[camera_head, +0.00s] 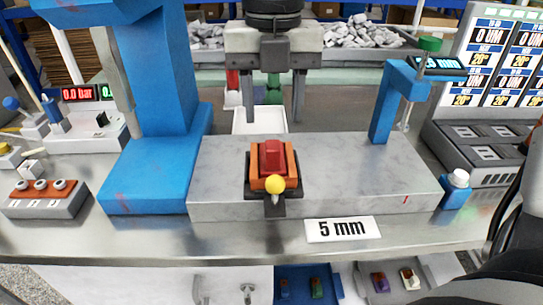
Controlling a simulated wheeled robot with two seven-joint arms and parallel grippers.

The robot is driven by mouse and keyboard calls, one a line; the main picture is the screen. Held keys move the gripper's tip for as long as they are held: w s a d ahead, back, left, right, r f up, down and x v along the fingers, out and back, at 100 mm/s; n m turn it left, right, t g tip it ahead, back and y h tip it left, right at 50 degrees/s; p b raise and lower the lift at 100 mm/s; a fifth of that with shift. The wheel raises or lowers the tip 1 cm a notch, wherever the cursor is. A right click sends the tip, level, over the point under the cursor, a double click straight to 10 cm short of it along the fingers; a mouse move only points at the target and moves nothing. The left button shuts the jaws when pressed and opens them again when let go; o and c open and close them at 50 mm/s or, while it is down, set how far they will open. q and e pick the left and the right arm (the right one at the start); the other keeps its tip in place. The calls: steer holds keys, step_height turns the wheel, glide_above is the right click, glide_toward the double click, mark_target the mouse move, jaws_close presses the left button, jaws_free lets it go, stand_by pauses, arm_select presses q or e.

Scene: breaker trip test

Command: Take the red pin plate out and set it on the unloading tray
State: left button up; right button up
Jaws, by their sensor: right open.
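A red block, which looks like the red pin plate (272,155), sits in an orange holder (258,183) on a dark base, on the grey stone slab (340,165). A yellow ball knob (275,184) is at the holder's front. My right gripper (273,115) points down above and behind the red block. Its two fingers are wide apart with nothing between them. A white tray (260,121) lies behind the slab, partly hidden by the fingers; I cannot tell whether it is the unloading tray. My left gripper is not in view.
A blue press column (165,80) stands left of the slab, and a blue stand (385,105) rises at its right. A "5 mm" card (342,229) lies in front. A blue bottle (456,190) is at right, a button box (45,198) at left.

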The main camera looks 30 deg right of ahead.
mark_target(272, 140)
steer(key=shift+f, duration=3.5)
steer(key=shift+w, duration=0.1)
jaws_close()
